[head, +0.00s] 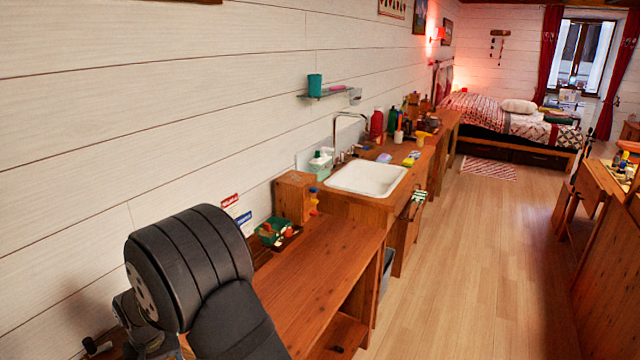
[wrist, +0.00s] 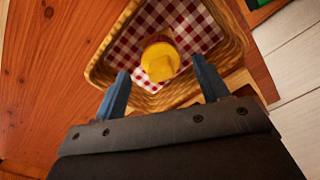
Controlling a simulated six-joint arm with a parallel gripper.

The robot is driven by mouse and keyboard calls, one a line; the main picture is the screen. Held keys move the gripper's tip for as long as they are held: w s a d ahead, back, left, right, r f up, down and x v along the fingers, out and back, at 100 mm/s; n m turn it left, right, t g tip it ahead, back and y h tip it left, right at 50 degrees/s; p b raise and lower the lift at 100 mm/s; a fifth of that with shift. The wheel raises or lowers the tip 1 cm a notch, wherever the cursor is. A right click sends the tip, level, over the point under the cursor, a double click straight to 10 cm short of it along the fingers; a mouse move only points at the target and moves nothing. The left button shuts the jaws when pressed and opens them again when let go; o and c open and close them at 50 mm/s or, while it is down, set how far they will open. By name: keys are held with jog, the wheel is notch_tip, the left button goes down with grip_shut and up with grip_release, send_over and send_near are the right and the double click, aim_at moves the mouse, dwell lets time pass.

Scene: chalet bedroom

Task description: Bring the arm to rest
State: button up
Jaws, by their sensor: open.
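My gripper (wrist: 163,92) shows in the wrist view with its two blue fingers spread apart and nothing between them. Beyond the fingertips is a wicker basket (wrist: 98,72) lined with a red and white checked cloth (wrist: 192,28). A yellow-topped item (wrist: 160,60) stands in the basket, apart from the fingers as far as I can tell. In the head view my dark arm fills the lower left, and my gripper is out of sight there.
A wooden counter (head: 318,265) runs along the white plank wall, with a wooden box (head: 294,197) and a green item (head: 272,230) near the wall. A white sink (head: 367,179) lies farther back. The wooden floor (head: 480,270) to the right is clear.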

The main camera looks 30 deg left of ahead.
jog(key=shift+f, duration=0.7)
dwell(0.3)
